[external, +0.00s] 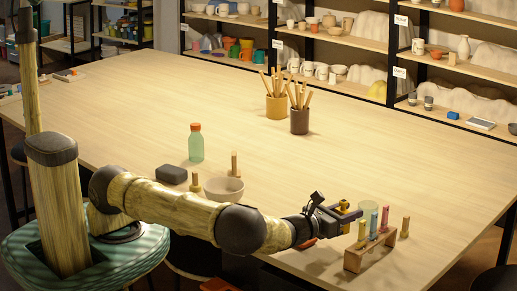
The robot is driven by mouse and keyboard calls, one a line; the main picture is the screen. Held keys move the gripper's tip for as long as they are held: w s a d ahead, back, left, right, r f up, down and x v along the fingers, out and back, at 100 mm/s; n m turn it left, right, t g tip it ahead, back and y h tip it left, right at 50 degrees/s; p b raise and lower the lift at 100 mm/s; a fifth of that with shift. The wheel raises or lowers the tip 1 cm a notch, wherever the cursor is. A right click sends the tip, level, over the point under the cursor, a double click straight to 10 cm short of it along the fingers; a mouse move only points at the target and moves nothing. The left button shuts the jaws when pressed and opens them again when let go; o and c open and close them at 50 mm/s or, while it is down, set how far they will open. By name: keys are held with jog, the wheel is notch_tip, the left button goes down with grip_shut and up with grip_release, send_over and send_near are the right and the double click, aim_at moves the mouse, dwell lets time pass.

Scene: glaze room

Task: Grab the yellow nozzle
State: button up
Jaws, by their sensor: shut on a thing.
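My gripper (351,213) is at the front right of the table, shut on a small upright yellow-gold piece (345,207) that looks like the yellow nozzle. The jaws hide its middle. It is held just left of a small wooden rack (355,262). I cannot tell for sure whether the held piece is clear of the rack and table.
A greenish glass (368,209) stands behind the rack and a wooden peg (405,227) to its right. A bowl (224,190), dark block (171,174), bottle (196,144) and two tool pots (276,106) (299,121) stand farther off. The table's middle right is clear.

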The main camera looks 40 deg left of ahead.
notch_tip(320, 180, up, 5)
jog(key=shift+r, duration=0.1)
dwell(0.6)
